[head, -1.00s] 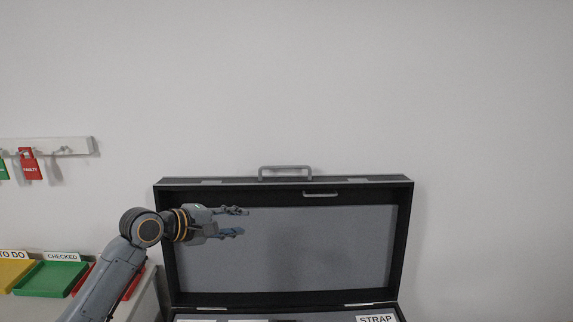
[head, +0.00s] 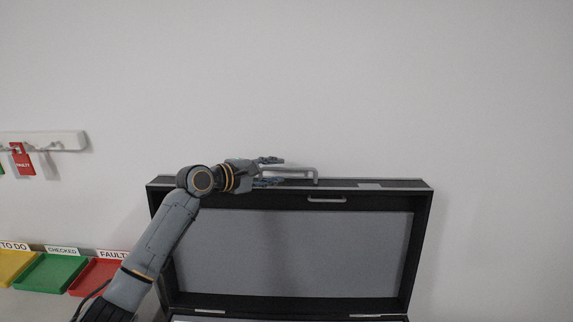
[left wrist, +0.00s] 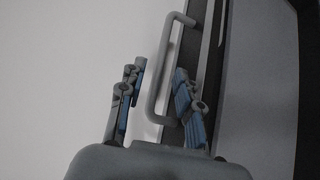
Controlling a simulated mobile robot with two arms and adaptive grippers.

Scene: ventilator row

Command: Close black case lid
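The black case lid (head: 290,250) stands open and upright, its grey lining facing me. A grey handle (head: 300,170) sits on its top edge. My left gripper (head: 270,172) is at the left part of that handle, level with the lid's top edge. In the left wrist view the gripper (left wrist: 155,98) is open, with one finger on each side of the handle (left wrist: 160,75). I see no clear contact between the fingers and the handle. The case's base is mostly below the head view. My right gripper is not in view.
At the lower left are a yellow tray (head: 14,268), a green tray (head: 48,273) and a red tray (head: 95,277) with labels. A rail (head: 45,140) with a red tag (head: 22,160) is on the wall. The space right of the lid is clear.

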